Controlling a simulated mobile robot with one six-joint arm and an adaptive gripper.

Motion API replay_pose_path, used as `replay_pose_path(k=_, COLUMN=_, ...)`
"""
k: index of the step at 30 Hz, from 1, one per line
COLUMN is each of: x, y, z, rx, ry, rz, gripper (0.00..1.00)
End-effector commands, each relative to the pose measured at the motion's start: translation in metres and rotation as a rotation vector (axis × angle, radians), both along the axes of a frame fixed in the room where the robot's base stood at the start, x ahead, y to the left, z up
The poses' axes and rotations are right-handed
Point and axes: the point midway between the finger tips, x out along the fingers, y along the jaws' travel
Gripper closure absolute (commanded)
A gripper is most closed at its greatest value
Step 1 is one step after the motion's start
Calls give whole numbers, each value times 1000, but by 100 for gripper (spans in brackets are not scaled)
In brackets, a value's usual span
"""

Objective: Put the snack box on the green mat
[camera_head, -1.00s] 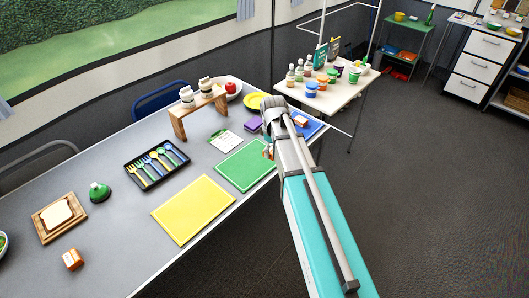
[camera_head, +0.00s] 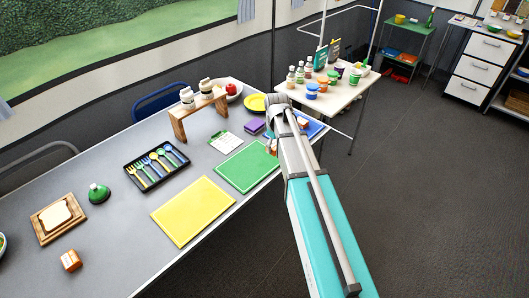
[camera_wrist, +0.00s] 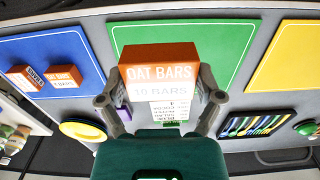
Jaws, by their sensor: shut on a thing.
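My gripper (camera_wrist: 160,108) is shut on the snack box (camera_wrist: 158,76), an orange and white box marked "OAT BARS", with one finger on each side. In the head view only a sliver of the held box (camera_head: 272,147) shows, partly hidden by my arm. The green mat (camera_head: 245,167) lies on the grey table's near edge, between the yellow and blue mats. In the wrist view the green mat (camera_wrist: 222,40) is behind the box. The box appears beside or over the mat's right part in the head view; its height is hard to tell.
The blue mat (camera_wrist: 48,42) bears two similar orange and white boxes (camera_wrist: 63,76). The yellow mat (camera_head: 193,210) is bare. A purple block (camera_head: 254,126), a label card (camera_head: 225,142) and a cutlery tray (camera_head: 156,165) lie around the green mat. A wooden riser (camera_head: 178,124) stands behind.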

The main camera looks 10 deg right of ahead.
Motion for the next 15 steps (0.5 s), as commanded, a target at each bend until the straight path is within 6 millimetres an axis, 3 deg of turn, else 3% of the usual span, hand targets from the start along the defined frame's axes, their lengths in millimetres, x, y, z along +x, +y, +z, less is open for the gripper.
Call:
replay_pose_path(k=1, x=13, y=2, z=-8, rx=0, ry=0, rz=1, gripper=63)
replay_pose_path(k=10, x=64, y=13, z=-32, rx=0, ry=0, rz=0, gripper=63)
replay_pose_path(k=15, x=74, y=15, z=-50, rx=0, ry=0, rz=0, gripper=63)
